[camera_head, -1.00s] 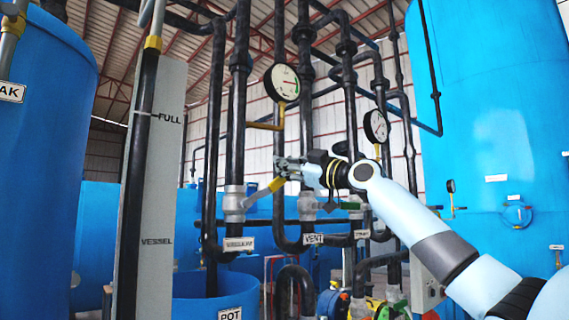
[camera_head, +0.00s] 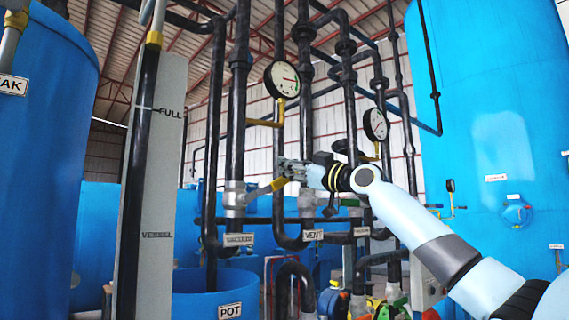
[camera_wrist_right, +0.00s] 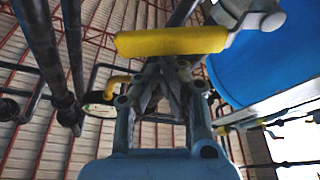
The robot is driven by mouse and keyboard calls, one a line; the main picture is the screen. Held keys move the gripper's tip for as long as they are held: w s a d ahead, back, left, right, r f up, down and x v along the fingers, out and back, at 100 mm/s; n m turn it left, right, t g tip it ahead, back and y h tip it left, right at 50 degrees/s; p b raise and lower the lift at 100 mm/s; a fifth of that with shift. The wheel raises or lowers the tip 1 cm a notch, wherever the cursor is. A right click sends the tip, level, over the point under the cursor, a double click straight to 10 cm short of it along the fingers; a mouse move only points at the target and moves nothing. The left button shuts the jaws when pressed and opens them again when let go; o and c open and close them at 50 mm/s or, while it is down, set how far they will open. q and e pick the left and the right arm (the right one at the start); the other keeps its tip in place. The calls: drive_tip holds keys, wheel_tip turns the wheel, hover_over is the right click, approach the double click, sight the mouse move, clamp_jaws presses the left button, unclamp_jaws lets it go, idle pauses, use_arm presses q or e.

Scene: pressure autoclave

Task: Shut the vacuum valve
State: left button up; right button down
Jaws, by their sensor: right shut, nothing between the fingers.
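The vacuum valve (camera_head: 235,199) is a grey valve on a black vertical pipe, above the VACUUM label (camera_head: 239,240). Its lever has a yellow grip (camera_head: 267,188) and points right and slightly up in the head view. My right gripper (camera_head: 282,167) is shut and empty at the lever's outer end. In the right wrist view the yellow grip (camera_wrist_right: 170,41) lies crosswise by the tips of my shut fingers (camera_wrist_right: 160,88); whether they touch it I cannot tell. The grey valve body shows at that view's top right (camera_wrist_right: 252,14). My left gripper is not in view.
The VENT valve (camera_head: 307,203) stands close right of the vacuum valve, partly behind my wrist. A pressure gauge (camera_head: 282,80) hangs above my gripper, a second gauge (camera_head: 376,124) to its right. Black pipes crowd around. A blue pot (camera_head: 190,306) is below.

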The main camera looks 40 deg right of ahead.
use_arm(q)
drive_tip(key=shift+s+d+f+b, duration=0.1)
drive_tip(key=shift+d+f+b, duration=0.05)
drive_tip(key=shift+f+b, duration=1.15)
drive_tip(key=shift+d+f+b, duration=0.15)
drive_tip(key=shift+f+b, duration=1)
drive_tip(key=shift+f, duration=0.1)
use_arm(e)
drive_tip(key=shift+w+d+f+m+t+h, duration=0.15)
drive_tip(key=shift+d+f+m+h, duration=0.1)
drive_tip(key=shift+d+f+m, duration=0.5)
drive_tip(key=shift+s+d+f+m+t+h, duration=0.15)
drive_tip(key=shift+f+m, duration=0.3)
drive_tip(key=shift+f, duration=0.55)
drive_tip(key=shift+w+d+f+m+t+h, duration=0.1)
drive_tip(key=shift+d+f+m+h, duration=0.2)
drive_tip(key=shift+d+f+m, duration=0.45)
drive_tip(key=shift+a+f, duration=0.2)
drive_tip(key=shift+a, duration=0.05)
